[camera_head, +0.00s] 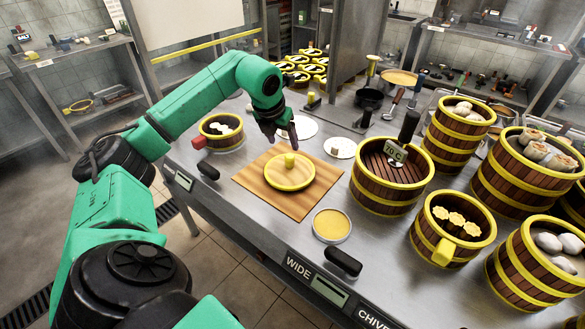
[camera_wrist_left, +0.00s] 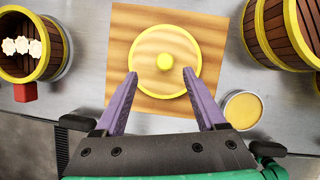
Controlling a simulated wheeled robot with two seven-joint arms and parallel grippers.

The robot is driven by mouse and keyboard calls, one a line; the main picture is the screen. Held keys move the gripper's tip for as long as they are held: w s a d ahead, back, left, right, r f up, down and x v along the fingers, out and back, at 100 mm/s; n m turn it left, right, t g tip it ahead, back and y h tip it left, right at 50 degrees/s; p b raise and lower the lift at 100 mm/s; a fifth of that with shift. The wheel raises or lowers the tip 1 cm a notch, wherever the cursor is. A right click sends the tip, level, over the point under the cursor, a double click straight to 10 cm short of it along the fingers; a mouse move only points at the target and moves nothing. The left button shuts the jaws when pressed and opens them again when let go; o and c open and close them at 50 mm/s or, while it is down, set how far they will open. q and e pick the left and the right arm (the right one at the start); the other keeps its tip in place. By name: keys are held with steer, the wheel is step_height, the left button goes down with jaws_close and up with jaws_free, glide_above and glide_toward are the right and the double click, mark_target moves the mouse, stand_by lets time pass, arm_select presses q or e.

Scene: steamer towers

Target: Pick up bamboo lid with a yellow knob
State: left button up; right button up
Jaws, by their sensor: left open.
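The bamboo lid (camera_head: 288,173) is round with a yellow rim and a yellow knob (camera_head: 290,159). It lies flat on a square wooden board (camera_head: 257,190) on the steel counter, and it also shows in the left wrist view (camera_wrist_left: 149,77), with its knob (camera_wrist_left: 165,61) near the middle. My left gripper (camera_head: 286,136) is above the far side of the board, apart from the knob. In the left wrist view my left gripper (camera_wrist_left: 160,73) is open and empty, its purple fingers pointing toward the lid on either side of the knob. My right gripper is not in view.
A small steamer with white buns (camera_head: 222,131) stands left of the board. A large steamer basket (camera_head: 392,174) stands close on the right, with several filled steamers beyond. A yellow-filled dish (camera_head: 332,225) sits in front. White plates (camera_head: 340,148) lie behind the board.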

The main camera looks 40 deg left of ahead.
mark_target(290, 156)
arm_select(q)
steer(key=x, duration=0.2)
steer(key=p+x, duration=0.1)
steer(key=x, duration=0.1)
steer(key=d+p+x, duration=0.1)
steer(key=x, duration=0.2)
steer(key=shift+f, duration=0.15)
steer(key=shift+w+a+f, duration=0.1)
steer(key=shift+a+f, duration=0.05)
steer(key=shift+f, duration=0.2)
steer(key=shift+w, duration=0.1)
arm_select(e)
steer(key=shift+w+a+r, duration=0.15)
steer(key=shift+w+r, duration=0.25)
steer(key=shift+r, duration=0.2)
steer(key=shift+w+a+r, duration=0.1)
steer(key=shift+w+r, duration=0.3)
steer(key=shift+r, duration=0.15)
arm_select(q)
jaws_close()
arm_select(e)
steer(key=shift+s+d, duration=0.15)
